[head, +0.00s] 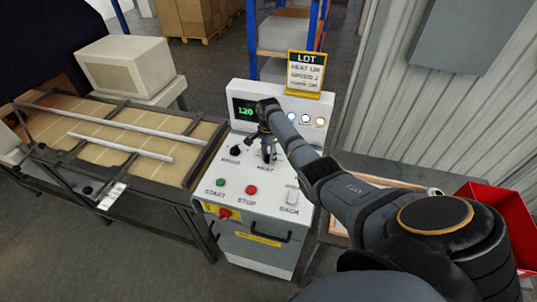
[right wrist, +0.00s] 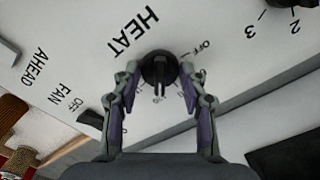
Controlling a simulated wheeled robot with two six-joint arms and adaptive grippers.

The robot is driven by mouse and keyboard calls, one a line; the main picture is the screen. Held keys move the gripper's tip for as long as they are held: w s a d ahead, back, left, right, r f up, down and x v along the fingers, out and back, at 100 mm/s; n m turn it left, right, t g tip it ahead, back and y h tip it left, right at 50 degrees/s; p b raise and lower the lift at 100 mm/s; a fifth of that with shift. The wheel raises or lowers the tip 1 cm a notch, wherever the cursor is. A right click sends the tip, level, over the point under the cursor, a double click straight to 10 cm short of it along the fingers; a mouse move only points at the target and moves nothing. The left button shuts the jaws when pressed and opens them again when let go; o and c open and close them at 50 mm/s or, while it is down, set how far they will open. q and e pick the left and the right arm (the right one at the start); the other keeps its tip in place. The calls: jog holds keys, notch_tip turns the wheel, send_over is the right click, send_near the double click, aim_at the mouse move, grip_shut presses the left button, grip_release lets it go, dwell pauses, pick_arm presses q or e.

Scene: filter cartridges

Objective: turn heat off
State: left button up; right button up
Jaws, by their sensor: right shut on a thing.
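The black heat knob (right wrist: 159,68) sits on the white control panel (head: 247,175), beside the printed word HEAT. My right gripper (right wrist: 160,80) has a finger on each side of the knob and is shut on it. The OFF mark is printed at the knob's upper right in the right wrist view, with small numbers below it. The knob's ridge runs roughly up and down there; which end is the pointer I cannot tell. In the head view my right gripper (head: 267,151) reaches down onto the panel and hides the knob. My left gripper is not in view.
The green display (head: 245,112) reads 120. A second black knob (head: 235,149) is left of my gripper. A yellow LOT sign (head: 306,72) stands behind.

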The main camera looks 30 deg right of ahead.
jog(key=shift+n, duration=0.3)
jog(key=shift+r+n+p, duration=0.15)
jog(key=shift+n+p, duration=0.25)
jog(key=shift+n, duration=0.1)
jog(key=n+p, duration=0.1)
jog(key=n, duration=0.1)
jog(key=shift+n, duration=0.3)
jog(key=n+p, duration=0.1)
jog(key=n, duration=0.2)
jog(key=shift+n, duration=0.3)
jog(key=n, duration=0.3)
jog(key=shift+n, duration=0.3)
jog(key=n+p, duration=0.1)
jog(key=n, duration=1.1)
jog(key=shift+n, duration=0.4)
